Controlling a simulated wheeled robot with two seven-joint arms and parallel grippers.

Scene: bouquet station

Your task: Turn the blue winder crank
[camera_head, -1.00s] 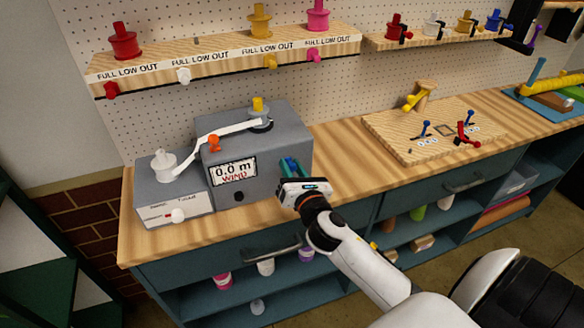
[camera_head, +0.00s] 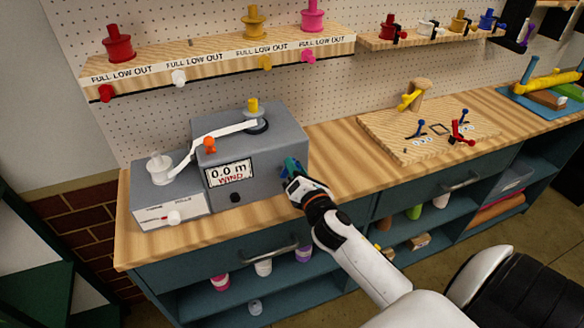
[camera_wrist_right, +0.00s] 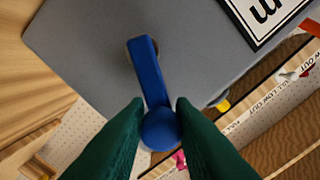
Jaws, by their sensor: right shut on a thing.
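The grey winder box (camera_head: 250,155) stands on the bench, its display reading "0.0 m WIND". The blue crank (camera_wrist_right: 148,72) shows in the right wrist view, its arm running from a hub on the grey face to a round blue knob (camera_wrist_right: 160,129). My right gripper (camera_wrist_right: 160,122) is shut on that knob, with a dark green finger on each side. In the head view my right gripper (camera_head: 292,170) is at the right side of the box and mostly hides the crank. My left gripper is not in view.
A white ribbon (camera_head: 215,136) runs from a white spool (camera_head: 160,168) to the top of the winder, past an orange knob (camera_head: 210,145). A wooden board (camera_head: 400,145) with small levers lies to the right. Bench between them is clear. Shelves with spools (camera_head: 215,60) hang behind.

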